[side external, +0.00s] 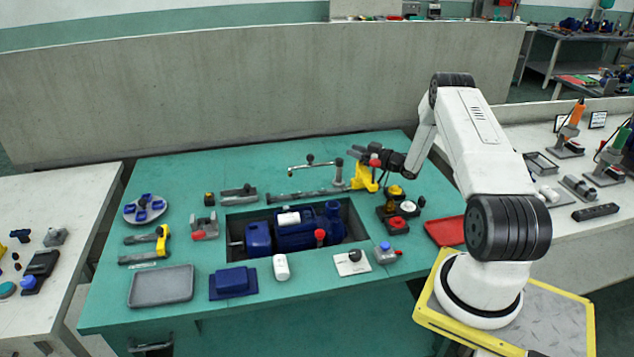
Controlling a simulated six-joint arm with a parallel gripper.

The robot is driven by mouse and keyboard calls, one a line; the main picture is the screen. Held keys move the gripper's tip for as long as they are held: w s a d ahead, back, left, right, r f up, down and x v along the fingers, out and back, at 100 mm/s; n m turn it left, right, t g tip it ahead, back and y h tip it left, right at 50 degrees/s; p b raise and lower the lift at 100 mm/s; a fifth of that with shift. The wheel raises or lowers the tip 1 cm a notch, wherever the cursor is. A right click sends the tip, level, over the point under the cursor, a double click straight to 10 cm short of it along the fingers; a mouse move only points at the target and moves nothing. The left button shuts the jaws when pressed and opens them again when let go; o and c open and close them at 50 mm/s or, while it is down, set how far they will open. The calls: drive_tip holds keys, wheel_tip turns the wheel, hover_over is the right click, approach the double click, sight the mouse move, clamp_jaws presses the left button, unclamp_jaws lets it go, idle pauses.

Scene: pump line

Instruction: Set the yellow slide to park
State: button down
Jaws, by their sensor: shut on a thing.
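The yellow slide (362,179) stands at the right end of a long grey rail (300,196) near the back of the green bench. My gripper (358,155) comes in from the right, directly over the slide. It is shut on the upper part of the slide; the dark fingers hide the exact contact. A small red knob (375,163) shows beside the fingers. I cannot read any park mark along the rail.
A small arm with a dark knob (310,158) stands behind the rail. A black box with yellow and red buttons (398,224) is close in front of my gripper. A blue pump (295,232) sits in the bench recess. A red tray (446,231) lies at right.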

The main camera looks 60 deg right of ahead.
drive_tip(key=shift+s+d, duration=0.25)
drive_tip(key=c, duration=0.6)
unclamp_jaws()
drive_tip(key=o, duration=0.3)
drive_tip(key=shift+s, duration=0.65)
wheel_tip(320, 180, up, 7)
drive_tip(key=s, duration=0.1)
drive_tip(key=shift+s, duration=0.3)
